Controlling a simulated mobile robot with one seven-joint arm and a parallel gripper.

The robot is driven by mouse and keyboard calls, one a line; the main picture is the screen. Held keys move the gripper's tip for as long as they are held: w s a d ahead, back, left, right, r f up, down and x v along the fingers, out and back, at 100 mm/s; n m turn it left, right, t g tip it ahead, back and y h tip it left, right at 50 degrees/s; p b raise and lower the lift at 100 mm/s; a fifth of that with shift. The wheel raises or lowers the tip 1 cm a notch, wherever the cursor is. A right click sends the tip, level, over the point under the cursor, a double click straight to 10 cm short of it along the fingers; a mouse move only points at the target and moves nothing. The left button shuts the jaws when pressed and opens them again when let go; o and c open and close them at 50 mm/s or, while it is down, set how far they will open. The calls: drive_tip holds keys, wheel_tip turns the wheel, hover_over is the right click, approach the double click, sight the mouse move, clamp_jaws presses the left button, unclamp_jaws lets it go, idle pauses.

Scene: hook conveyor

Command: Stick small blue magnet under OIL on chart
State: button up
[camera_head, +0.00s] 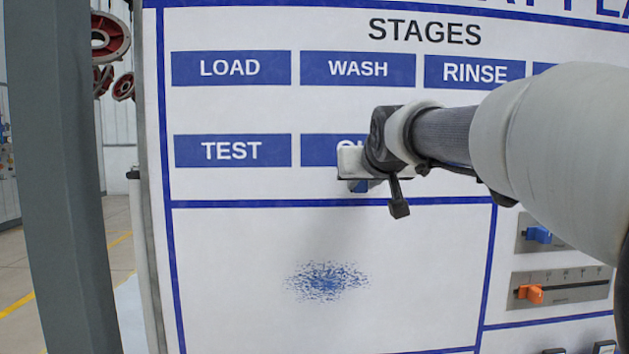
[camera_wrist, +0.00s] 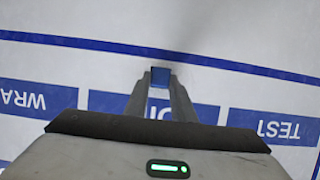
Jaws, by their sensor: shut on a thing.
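The small blue magnet (camera_wrist: 160,76) is held between my gripper's fingertips (camera_wrist: 160,84) in the wrist view. A bit of the magnet (camera_head: 359,186) shows below the pale fingers of my gripper (camera_head: 352,168) in the head view. The chart (camera_head: 235,187) is a white upright board. Its blue OIL label (camera_head: 316,150) is partly hidden behind my gripper; part of it shows between the fingers in the wrist view (camera_wrist: 110,103). The magnet appears just below the label, near the blue dividing line. I cannot tell whether it touches the board.
TEST (camera_head: 232,151) is left of OIL, and WASH (camera_head: 357,69) is above it. A blue speckled patch (camera_head: 326,281) lies below the dividing line. Blue (camera_head: 538,235) and orange (camera_head: 531,293) sliders sit at the lower right. A grey post (camera_head: 68,180) stands at the left.

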drive_tip(key=shift+w, duration=0.3)
idle(0.7)
drive_tip(key=o, duration=1)
drive_tip(key=shift+s, duration=0.15)
drive_tip(key=b+v, duration=0.1)
drive_tip(key=v, duration=1.6)
drive_tip(key=s+f+g+p, duration=0.3)
drive_tip(key=s+f, duration=0.6)
drive_tip(key=f, duration=0.4)
drive_tip(key=s+f+g+p, duration=0.4)
drive_tip(key=s+f, duration=0.5)
drive_tip(key=f, duration=0.5)
drive_tip(key=shift+s+g, duration=0.35)
drive_tip(key=shift+g, duration=0.15)
